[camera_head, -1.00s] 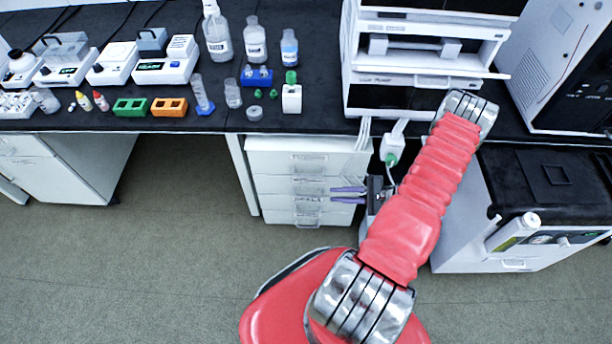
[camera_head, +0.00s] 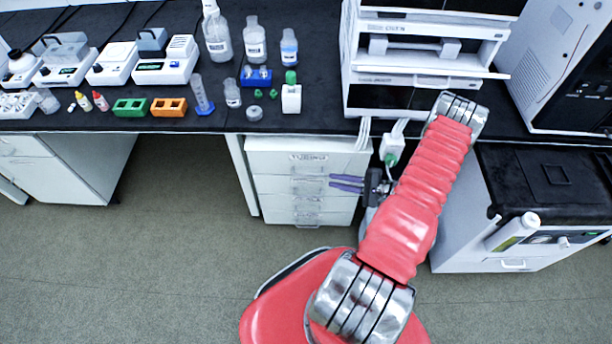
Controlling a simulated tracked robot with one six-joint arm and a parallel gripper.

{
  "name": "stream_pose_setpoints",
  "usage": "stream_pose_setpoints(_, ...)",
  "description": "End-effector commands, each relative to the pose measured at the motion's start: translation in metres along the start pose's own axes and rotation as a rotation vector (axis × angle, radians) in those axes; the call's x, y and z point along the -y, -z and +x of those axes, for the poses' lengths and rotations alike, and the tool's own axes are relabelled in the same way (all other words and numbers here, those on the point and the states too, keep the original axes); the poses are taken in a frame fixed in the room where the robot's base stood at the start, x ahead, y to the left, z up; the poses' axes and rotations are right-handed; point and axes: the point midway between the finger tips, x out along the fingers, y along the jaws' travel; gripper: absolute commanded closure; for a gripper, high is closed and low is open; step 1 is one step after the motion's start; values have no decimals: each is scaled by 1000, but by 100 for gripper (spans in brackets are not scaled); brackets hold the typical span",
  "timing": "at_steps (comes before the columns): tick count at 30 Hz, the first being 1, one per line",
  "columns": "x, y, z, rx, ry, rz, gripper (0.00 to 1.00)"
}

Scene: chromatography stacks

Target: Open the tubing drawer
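The white drawer cabinet (camera_head: 262,213) stands under the black bench. Its top drawer (camera_head: 275,163) carries a label on its front that seems to read "TUBING", and it looks closed. Lower drawers with clear handles (camera_head: 308,188) sit below it. My gripper (camera_head: 333,182) has two purple fingers pointing left, with a small gap between them and nothing seen in it. It is in front of the cabinet's right side, a little below and right of the top drawer's label. I cannot tell how far it is from the drawer fronts.
The instrument stack (camera_head: 425,82) stands on the bench above my arm. A white unit with a black top (camera_head: 550,180) stands at right. Bottles and small racks (camera_head: 168,107) fill the bench's left. Floor in front is clear.

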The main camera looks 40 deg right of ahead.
Motion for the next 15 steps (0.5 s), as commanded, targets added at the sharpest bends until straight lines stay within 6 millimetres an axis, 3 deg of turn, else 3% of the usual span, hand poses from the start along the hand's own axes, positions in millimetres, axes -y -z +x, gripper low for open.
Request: stream_pose_setpoints(15,-1,-1,77,3,-2,0,84)
